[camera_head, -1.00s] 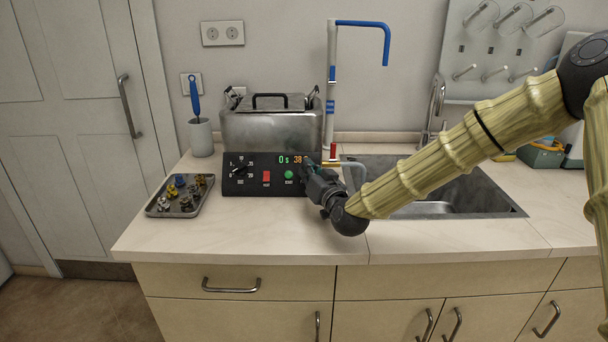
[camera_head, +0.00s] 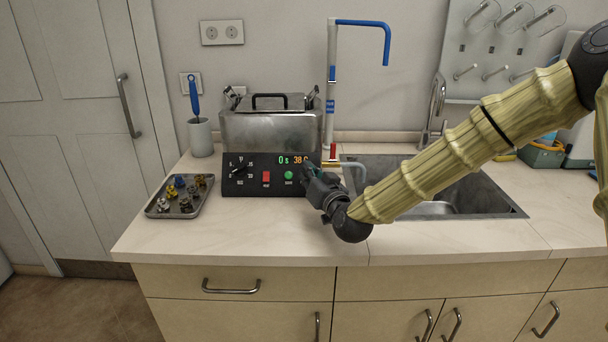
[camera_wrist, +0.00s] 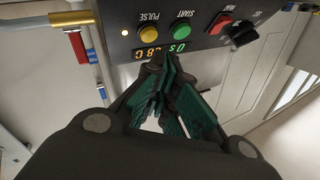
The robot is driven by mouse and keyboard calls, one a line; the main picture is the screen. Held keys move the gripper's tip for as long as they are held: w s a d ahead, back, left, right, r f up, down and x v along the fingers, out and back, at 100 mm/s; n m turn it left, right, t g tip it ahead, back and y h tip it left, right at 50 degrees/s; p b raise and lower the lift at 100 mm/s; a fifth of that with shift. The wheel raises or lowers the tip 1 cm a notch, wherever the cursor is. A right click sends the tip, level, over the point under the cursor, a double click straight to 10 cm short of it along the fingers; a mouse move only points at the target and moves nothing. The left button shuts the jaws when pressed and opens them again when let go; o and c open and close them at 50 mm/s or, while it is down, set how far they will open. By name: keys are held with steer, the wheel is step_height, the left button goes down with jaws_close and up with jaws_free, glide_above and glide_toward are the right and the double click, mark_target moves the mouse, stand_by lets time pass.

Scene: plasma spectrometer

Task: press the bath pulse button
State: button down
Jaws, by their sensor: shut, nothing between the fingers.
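The bath (camera_head: 270,130) is a steel tank with a lidded top and a black front panel (camera_head: 238,187). The yellow PULSE button (camera_wrist: 148,33) shows in the wrist view, where the panel appears upside down. In the head view my gripper hides it. The green START button (camera_wrist: 182,30) sits beside it; it also shows in the head view (camera_head: 289,175). My gripper (camera_wrist: 158,60) is shut and empty, its tips in front of the lit display and close to the PULSE button. I cannot tell any contact. In the head view my gripper (camera_head: 308,170) is at the panel's right end.
The panel also has a red switch (camera_wrist: 219,23) and a black knob (camera_wrist: 243,35). A tray of small parts (camera_head: 180,197) lies left of the bath. A pipe with a brass fitting (camera_wrist: 72,18) and the sink (camera_head: 450,195) are to the right. The front worktop is clear.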

steer(key=shift+s+r+p, duration=0.55)
steer(key=shift+s+r, duration=0.95)
stand_by(0.7)
steer(key=r+n+g+y+p, duration=0.1)
steer(key=n+p, duration=0.1)
steer(key=p, duration=0.1)
steer(key=s+r+n+g+y+p, duration=0.1)
steer(key=n+g+p, duration=0.1)
steer(key=n+p, duration=0.1)
steer(key=s+n+g+y+p, duration=0.1)
steer(key=n+p, duration=0.1)
steer(key=p, duration=0.1)
steer(key=shift+s+a+r+g, duration=0.2)
steer(key=shift+r+g, duration=0.1)
steer(key=shift+r, duration=0.1)
steer(key=shift+f, duration=0.15)
steer(key=w+f+b, duration=0.2)
steer(key=w+f, duration=0.3)
steer(key=w, duration=0.2)
stand_by(0.3)
steer(key=shift+w+f+b, duration=0.1)
steer(key=shift+f+b, duration=0.1)
steer(key=shift+b, duration=0.1)
stand_by(1.2)
